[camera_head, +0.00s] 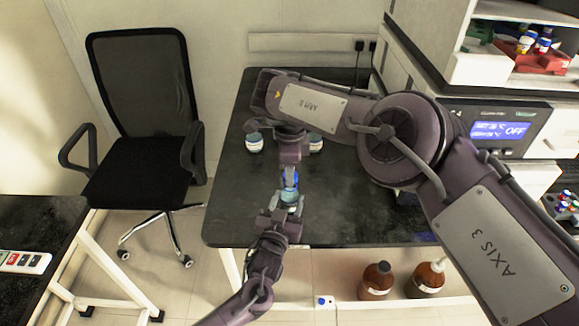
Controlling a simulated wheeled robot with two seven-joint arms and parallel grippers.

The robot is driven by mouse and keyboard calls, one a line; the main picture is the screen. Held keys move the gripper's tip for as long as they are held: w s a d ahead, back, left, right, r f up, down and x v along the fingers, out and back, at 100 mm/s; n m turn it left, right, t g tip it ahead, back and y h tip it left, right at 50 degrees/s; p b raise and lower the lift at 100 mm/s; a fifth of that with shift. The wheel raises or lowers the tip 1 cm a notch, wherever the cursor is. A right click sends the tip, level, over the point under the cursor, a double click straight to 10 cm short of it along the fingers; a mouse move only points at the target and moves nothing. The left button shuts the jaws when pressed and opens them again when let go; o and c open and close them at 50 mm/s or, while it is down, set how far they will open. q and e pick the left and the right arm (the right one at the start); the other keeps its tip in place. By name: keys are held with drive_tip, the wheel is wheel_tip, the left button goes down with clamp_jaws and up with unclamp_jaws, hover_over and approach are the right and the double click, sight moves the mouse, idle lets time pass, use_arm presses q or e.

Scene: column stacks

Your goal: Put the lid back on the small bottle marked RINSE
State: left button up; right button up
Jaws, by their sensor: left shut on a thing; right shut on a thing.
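A small pale teal bottle (290,197) is near the front middle of the dark bench. My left gripper (287,203) reaches up from below and is shut on it. A blue lid (291,179) is right above the bottle in the picture. My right gripper (291,172) points down and is shut on the lid. I cannot tell whether lid and bottle touch. The grippers hide parts of both, and no RINSE marking is readable.
Two small bottles with pale labels, one left (254,143) and one right (315,143), stand behind the grippers on the dark bench (235,205). My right arm covers the bench's right back. Two brown bottles (376,280) stand below the bench. An office chair (140,110) is at left.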

drive_tip(key=shift+f, duration=0.4)
drive_tip(key=shift+f, duration=0.6)
